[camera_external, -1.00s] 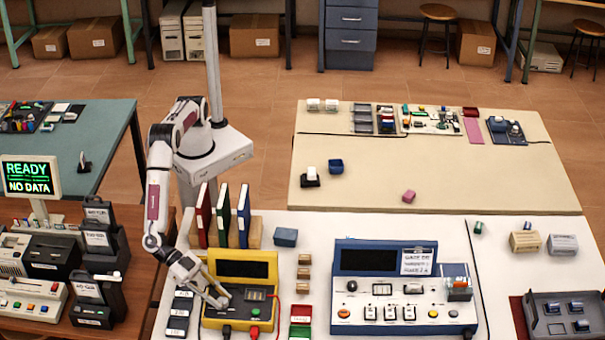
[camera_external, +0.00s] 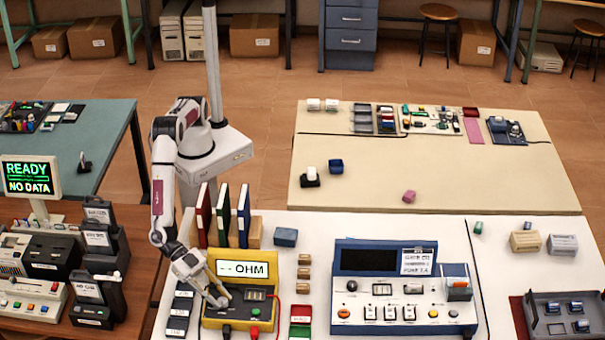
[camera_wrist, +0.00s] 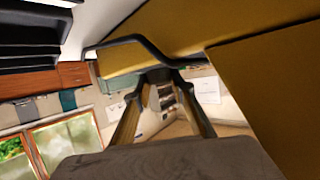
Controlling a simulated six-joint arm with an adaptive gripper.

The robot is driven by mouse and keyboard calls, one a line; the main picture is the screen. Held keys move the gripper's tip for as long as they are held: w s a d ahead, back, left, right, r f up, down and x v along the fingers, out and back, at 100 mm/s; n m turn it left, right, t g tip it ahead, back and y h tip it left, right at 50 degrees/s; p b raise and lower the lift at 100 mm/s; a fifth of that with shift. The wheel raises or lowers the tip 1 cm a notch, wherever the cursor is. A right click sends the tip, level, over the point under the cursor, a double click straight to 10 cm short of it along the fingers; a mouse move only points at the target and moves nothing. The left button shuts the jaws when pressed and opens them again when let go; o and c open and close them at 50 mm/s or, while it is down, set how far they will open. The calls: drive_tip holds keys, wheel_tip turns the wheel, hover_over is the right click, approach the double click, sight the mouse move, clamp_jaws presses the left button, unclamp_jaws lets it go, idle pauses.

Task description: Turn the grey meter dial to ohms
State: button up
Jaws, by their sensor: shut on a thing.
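The yellow meter (camera_external: 262,317) stands on the white table, and its lit screen (camera_external: 242,269) reads "-- OHM". My gripper (camera_external: 219,299) is down at the left part of the meter's dark front panel, shut on the grey dial. The fingers cover most of the dial, so its pointer cannot be read. In the wrist view, the fingers (camera_wrist: 158,92) run close beside yellow casing (camera_wrist: 245,70), and the dial cannot be made out clearly.
Dark labelled blocks (camera_external: 181,304) lie close left of the meter. Upright binders (camera_external: 223,215) stand behind it. Small wooden blocks (camera_external: 304,273) and red and green trays (camera_external: 300,322) are to its right, then a blue instrument (camera_external: 388,244). Leads plug into the meter's front.

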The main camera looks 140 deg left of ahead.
drive_tip(key=shift+r, duration=0.1)
drive_tip(key=o, duration=1.1)
drive_tip(key=shift+s, duration=0.1)
drive_tip(key=v, duration=1.1)
drive_tip(key=shift+s, duration=0.35)
drive_tip(key=shift+d+r, duration=0.1)
drive_tip(key=shift+r, duration=0.1)
